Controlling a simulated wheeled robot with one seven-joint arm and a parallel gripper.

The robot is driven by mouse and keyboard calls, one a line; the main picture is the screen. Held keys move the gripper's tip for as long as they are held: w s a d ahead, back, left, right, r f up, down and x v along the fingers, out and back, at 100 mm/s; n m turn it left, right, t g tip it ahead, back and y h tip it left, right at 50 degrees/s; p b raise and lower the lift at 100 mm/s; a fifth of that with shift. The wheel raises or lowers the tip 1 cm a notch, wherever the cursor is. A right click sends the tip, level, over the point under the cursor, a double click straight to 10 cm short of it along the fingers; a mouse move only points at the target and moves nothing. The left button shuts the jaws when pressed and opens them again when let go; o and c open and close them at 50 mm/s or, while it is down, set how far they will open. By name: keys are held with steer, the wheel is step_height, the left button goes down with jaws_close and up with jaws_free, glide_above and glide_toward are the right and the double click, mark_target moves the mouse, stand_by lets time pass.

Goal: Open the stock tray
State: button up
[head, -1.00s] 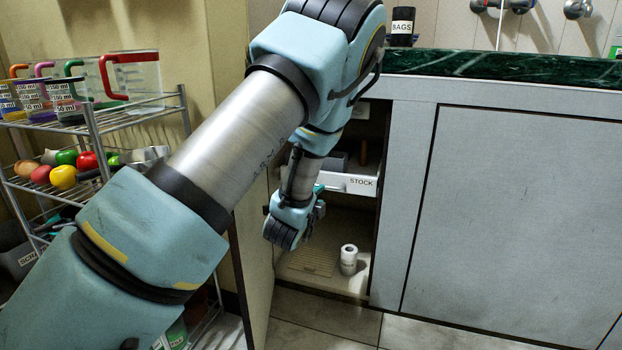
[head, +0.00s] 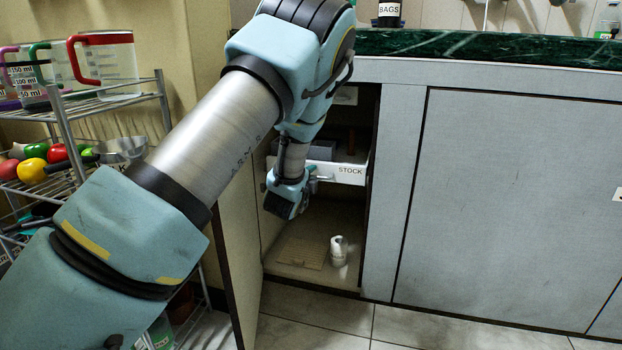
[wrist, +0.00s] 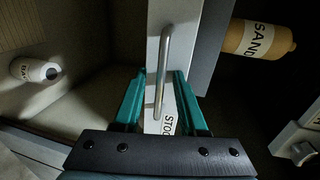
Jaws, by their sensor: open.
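The stock tray (head: 345,173) is a white-fronted drawer marked STOCK inside the open cabinet, and holds grey and dark items. Its white front also shows in the wrist view (wrist: 154,45), with a metal bar handle (wrist: 163,70) running along it. My gripper (wrist: 160,78) is open, its teal fingers on either side of the handle in the wrist view. I cannot tell whether they touch the tray front. In the head view my gripper (head: 313,178) is at the left part of the tray front, and my wrist hides the tray's left end and handle.
The open cabinet door (head: 238,255) stands left of my wrist. A small white bottle (head: 338,250) stands on the cabinet floor below. A bottle marked SAND (wrist: 257,40) lies beside the tray in the wrist view. A wire rack (head: 75,140) with jugs stands left.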

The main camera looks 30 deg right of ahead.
steer(key=shift+c, duration=0.3)
jaws_close()
stand_by(1.0)
